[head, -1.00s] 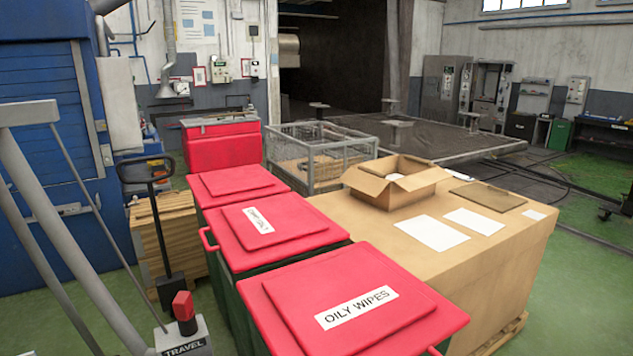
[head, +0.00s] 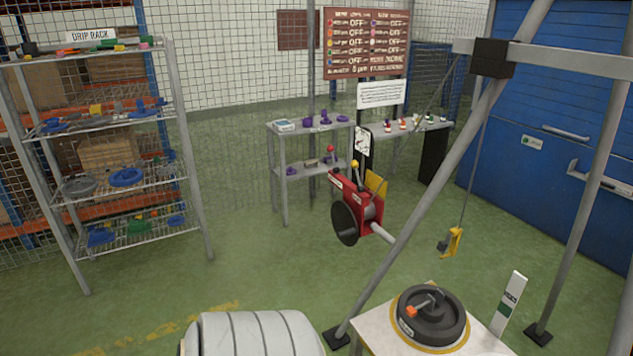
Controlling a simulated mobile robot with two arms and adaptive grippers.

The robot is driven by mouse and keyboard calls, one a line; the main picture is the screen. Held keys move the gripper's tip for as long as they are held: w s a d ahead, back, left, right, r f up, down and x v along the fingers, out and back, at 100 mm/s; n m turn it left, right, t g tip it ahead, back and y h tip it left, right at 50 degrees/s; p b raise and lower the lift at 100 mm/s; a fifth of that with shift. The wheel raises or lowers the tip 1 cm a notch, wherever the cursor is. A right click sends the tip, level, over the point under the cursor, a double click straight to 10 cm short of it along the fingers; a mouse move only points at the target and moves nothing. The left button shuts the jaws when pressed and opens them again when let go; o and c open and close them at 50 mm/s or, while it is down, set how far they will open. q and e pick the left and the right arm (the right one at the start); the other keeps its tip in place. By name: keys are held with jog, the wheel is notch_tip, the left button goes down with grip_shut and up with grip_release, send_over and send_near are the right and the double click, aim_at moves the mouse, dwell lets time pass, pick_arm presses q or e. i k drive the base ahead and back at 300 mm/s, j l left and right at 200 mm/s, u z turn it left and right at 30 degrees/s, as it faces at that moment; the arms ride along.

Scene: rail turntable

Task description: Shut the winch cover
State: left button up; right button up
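A red winch-like unit (head: 366,205) with a black drum or cone on its left side stands near the middle of the head view, in front of the shelves. A yellow panel (head: 376,185) stands up tilted at its back right; it looks like a raised cover, but I cannot tell for certain. Small red and yellow knobs rise above the unit. A grey bar sticks out at its lower right. Neither of my grippers is in view.
A drip rack (head: 125,185) stands at left, a grey shelf (head: 310,125) behind the unit. A grey frame leg (head: 440,170) crosses to the right, with a yellow hook (head: 452,242) hanging. A black round device (head: 431,313) sits on a pale table in front. Green floor is open at centre left.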

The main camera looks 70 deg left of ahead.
aim_at(373, 181)
jog(key=j+u, duration=0.45)
jog(key=i+j+u, duration=0.15)
jog(key=j+u, duration=0.3)
jog(key=i+j+u, duration=0.15)
jog(key=j+u, duration=0.35)
jog(key=i+j+u, duration=0.2)
jog(key=j+u, duration=0.2)
jog(key=i+j+u, duration=0.45)
jog(key=u, duration=0.3)
jog(key=i+j+u, duration=0.1)
jog(key=i+u, duration=0.25)
jog(key=i, duration=0.05)
